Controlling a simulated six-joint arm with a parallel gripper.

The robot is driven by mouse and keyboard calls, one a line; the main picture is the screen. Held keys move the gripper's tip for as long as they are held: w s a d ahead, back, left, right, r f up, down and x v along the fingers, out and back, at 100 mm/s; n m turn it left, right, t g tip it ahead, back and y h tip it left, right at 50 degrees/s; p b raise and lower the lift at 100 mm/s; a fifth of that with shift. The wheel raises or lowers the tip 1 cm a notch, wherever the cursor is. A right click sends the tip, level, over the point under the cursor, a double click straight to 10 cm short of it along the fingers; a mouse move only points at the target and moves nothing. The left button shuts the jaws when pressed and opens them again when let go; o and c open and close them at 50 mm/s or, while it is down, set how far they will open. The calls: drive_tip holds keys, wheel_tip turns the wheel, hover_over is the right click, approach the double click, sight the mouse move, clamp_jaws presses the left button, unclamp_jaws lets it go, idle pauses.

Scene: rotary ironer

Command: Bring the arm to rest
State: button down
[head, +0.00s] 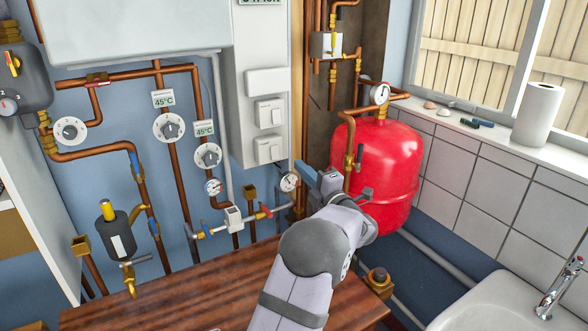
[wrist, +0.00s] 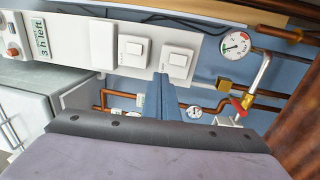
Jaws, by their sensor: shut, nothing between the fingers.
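My arm rises from the bottom middle of the head view and reaches away over the brown wooden worktop (head: 190,295). My gripper (head: 303,167) is at its far end, in front of the pipework and left of the red pressure vessel (head: 385,165). In the wrist view the blue-grey fingers of my gripper (wrist: 161,77) are together, with nothing held. They point towards the white switch panel (wrist: 120,40). A gap to the wall cannot be judged exactly. My wrist hides part of the vessel's left side and the pipes behind it.
Copper pipes with dials and a pressure gauge (head: 289,182) line the blue wall close to my gripper. A white boiler casing (head: 140,25) hangs upper left. A white sink (head: 490,305) is lower right. A paper roll (head: 538,115) stands on the windowsill. The worktop's visible left part is mostly clear.

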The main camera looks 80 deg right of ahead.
drive_tip(key=shift+w, duration=0.1)
drive_tip(key=w+a+f+m+g+y+p, duration=0.1)
drive_tip(key=w+a+m, duration=0.15)
drive_tip(key=w, duration=0.75)
drive_tip(key=w+a+f+m+g+y+p, duration=0.1)
drive_tip(key=w+a+m, duration=0.15)
drive_tip(key=w, duration=0.75)
drive_tip(key=w+a+f+m+g+y, duration=0.1)
drive_tip(key=w+a+f+g+y, duration=0.15)
drive_tip(key=w+a, duration=0.5)
drive_tip(key=w+a+f+m+g+y, duration=0.15)
drive_tip(key=w+a+f, duration=0.3)
drive_tip(key=a, duration=0.65)
drive_tip(key=s+a+f+m+g+y+p, duration=0.1)
drive_tip(key=a+f+y, duration=0.15)
drive_tip(key=a, duration=0.85)
drive_tip(key=a+f+g+y+p, duration=0.1)
drive_tip(key=a+f+y, duration=0.15)
drive_tip(key=a, duration=0.75)
drive_tip(key=s+a+f+g+y, duration=0.1)
drive_tip(key=s+a+f+g, duration=0.1)
drive_tip(key=s+a, duration=0.6)
drive_tip(key=s+a+f+g+y+p, duration=0.1)
drive_tip(key=s+a+f+g, duration=0.1)
drive_tip(key=s+a, duration=0.6)
drive_tip(key=a+g, duration=0.1)
drive_tip(key=a, duration=0.3)
drive_tip(key=shift+g+y, duration=0.4)
